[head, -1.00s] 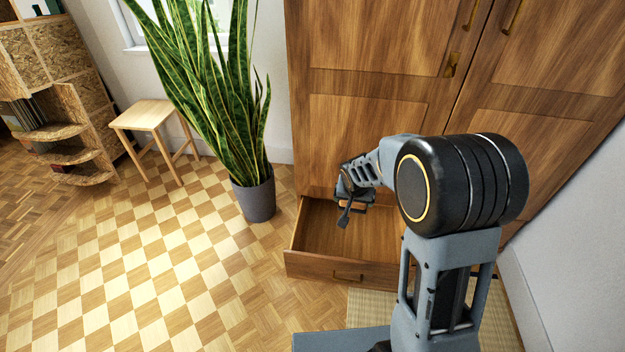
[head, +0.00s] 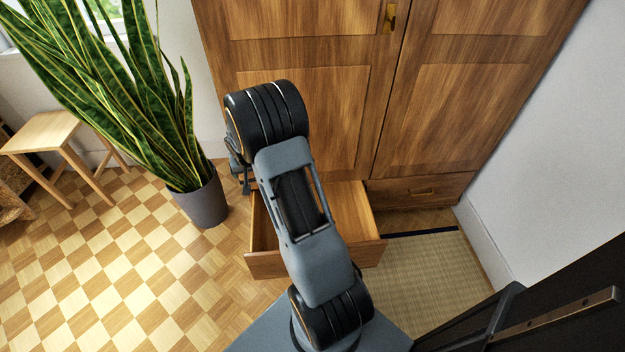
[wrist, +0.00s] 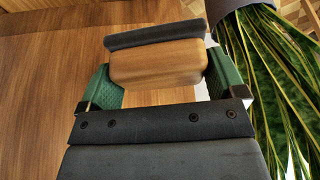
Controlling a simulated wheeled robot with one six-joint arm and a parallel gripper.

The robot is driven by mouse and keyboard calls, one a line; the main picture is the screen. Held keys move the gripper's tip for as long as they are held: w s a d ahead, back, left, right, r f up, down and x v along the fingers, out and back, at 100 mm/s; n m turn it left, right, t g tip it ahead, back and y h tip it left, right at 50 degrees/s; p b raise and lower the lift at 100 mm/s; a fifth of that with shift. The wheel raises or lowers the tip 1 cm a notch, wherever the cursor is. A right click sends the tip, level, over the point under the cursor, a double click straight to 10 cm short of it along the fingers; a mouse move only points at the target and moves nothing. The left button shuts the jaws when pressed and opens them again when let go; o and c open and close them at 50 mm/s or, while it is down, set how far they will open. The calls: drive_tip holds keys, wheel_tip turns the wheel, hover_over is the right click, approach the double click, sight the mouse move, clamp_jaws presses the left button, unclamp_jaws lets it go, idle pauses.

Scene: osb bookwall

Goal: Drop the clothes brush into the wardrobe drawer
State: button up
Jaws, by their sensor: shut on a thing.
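The clothes brush (wrist: 158,62) is a wooden block with a dark strip along one long side. In the wrist view it sits between the green pads of my gripper (wrist: 165,78), which is shut on it. In the head view my gripper (head: 241,178) is mostly hidden behind my arm, near the drawer's back left corner; the brush cannot be made out there. The wardrobe drawer (head: 366,252) is pulled open at the bottom of the wooden wardrobe (head: 310,100). My arm crosses over it and hides its middle. The visible part of its inside looks empty.
A tall snake plant in a grey pot (head: 203,200) stands left of the drawer, close to my gripper. A wooden stool (head: 45,133) is farther left. A woven mat (head: 430,275) lies right of the drawer. The checkered floor at front left is clear.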

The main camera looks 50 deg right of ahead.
drive_tip(key=s+d+f+m+h+b, duration=0.1)
drive_tip(key=s+d+f+m+b, duration=0.15)
drive_tip(key=d+f, duration=0.7)
drive_tip(key=s+d+f+m+b, duration=0.1)
drive_tip(key=s+d+f+b, duration=0.4)
drive_tip(key=d, duration=0.8)
wheel_tip(320, 180, down, 7)
drive_tip(key=b, duration=0.2)
drive_tip(key=shift+w+d, duration=0.25)
drive_tip(key=shift+w, duration=0.05)
drive_tip(key=shift+n, duration=0.25)
drive_tip(key=o, duration=0.7)
drive_tip(key=shift+g, duration=0.3)
drive_tip(key=shift+c, duration=0.2)
drive_tip(key=shift+r, duration=0.15)
drive_tip(key=p+v, duration=0.3)
drive_tip(key=v, duration=1)
drive_tip(key=shift+a+r, duration=0.2)
drive_tip(key=shift+r, duration=0.05)
drive_tip(key=shift+s, duration=0.15)
